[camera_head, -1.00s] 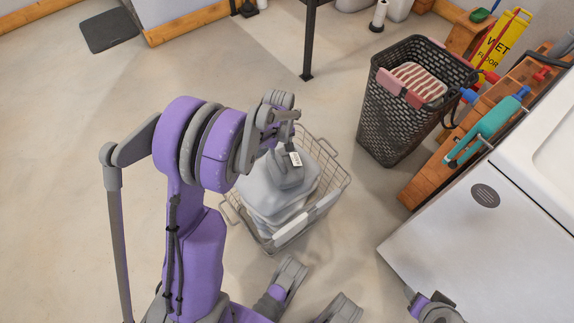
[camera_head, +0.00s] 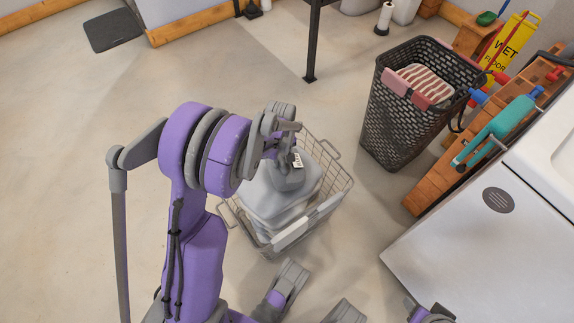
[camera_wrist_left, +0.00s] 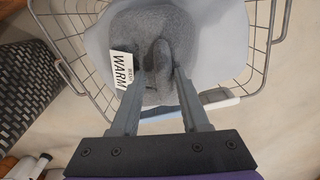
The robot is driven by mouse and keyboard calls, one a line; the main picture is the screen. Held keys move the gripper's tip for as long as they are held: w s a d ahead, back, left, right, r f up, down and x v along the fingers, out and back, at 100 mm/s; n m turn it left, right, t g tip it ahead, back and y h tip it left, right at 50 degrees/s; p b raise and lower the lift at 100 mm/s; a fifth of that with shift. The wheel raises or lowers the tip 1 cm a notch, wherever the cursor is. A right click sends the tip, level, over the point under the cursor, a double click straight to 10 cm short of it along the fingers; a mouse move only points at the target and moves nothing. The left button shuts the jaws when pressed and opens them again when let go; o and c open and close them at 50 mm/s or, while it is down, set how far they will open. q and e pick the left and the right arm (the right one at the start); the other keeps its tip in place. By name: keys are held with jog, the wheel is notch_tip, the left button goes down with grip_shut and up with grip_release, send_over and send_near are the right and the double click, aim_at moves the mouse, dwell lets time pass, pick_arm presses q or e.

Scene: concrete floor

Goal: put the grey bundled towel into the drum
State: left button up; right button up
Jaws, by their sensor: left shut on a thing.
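The grey bundled towel (camera_head: 290,178) has a white tag and sits over pale cloth in a wire basket (camera_head: 335,190). My left gripper (camera_head: 287,155) is above the basket, its fingers reaching down onto the towel. In the left wrist view, the two fingers (camera_wrist_left: 158,78) pinch a raised fold of the towel (camera_wrist_left: 145,25), beside a tag reading "WARM". Whether the towel still touches the cloth below is hard to tell. A white appliance (camera_head: 470,255) stands at the right, with a recess in its top cut off by the frame; no drum is clearly visible.
A tall dark hamper (camera_head: 392,125) with a red-striped cloth stands behind and right of the basket. A wooden rack (camera_head: 430,190) with a teal item (camera_head: 495,130) stands between hamper and appliance. A yellow wet-floor sign (camera_head: 508,45) is farther back. Left floor is open.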

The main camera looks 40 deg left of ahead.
pick_arm(q)
jog(key=shift+s+f, duration=0.25)
grip_shut()
jog(key=shift+s+a+r+p, duration=0.1)
jog(key=shift+a+r+p, duration=0.05)
jog(key=shift+r+p, duration=0.2)
jog(key=shift+r, duration=0.15)
jog(key=shift+r+p, duration=0.65)
jog(key=shift+r, duration=0.4)
jog(key=shift+r+p, duration=1.5)
jog(key=shift+r, duration=1.1)
jog(key=shift+w+f, duration=0.1)
jog(key=shift+w, duration=0.1)
